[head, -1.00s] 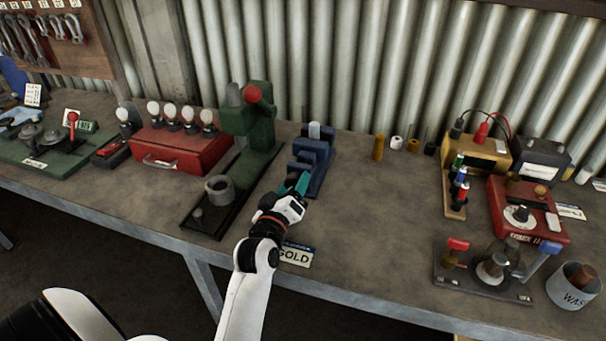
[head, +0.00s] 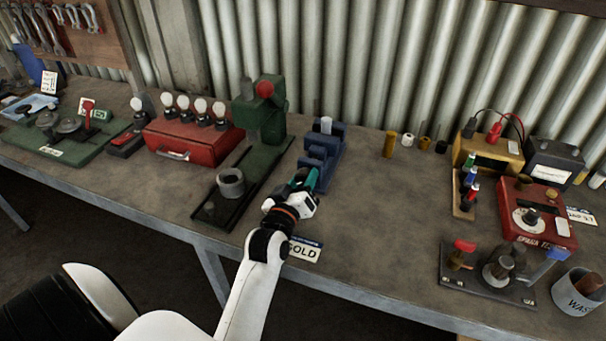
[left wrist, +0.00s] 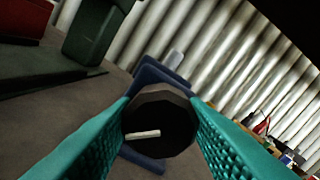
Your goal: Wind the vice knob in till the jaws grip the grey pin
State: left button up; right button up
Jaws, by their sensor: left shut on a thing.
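The blue vice (head: 318,166) stands on the bench right of the green press. The pale grey pin (head: 326,125) stands upright at its far end; its top also shows in the left wrist view (left wrist: 174,59). I cannot tell if the jaws touch it. The dark, many-sided vice knob (left wrist: 160,112) faces the left wrist camera, with a white mark tilted slightly on its face. My left gripper (head: 306,181) is at the near end of the vice, its teal fingers shut on the knob from both sides. The knob hides much of the vice in the wrist view. My right gripper is out of view.
The green press (head: 262,115) and its dark base stand close on the left. Small posts (head: 389,145) stand behind right. The bench right of the vice is clear.

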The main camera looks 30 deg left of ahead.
pick_arm(q)
jog(key=shift+r+m, duration=0.25)
jog(key=shift+m, duration=0.25)
jog(key=shift+f+m, duration=0.2)
jog(key=shift+m, duration=0.1)
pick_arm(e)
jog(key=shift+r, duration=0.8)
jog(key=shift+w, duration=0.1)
pick_arm(q)
jog(key=o, duration=1)
jog(key=shift+w, duration=0.1)
jog(key=shift+c, duration=0.2)
jog(key=p+v, duration=0.3)
jog(key=v, duration=0.7)
jog(key=shift+s+p, duration=0.3)
jog(key=shift+s, duration=0.1)
jog(key=shift+s+d, duration=0.1)
jog(key=shift+s, duration=0.5)
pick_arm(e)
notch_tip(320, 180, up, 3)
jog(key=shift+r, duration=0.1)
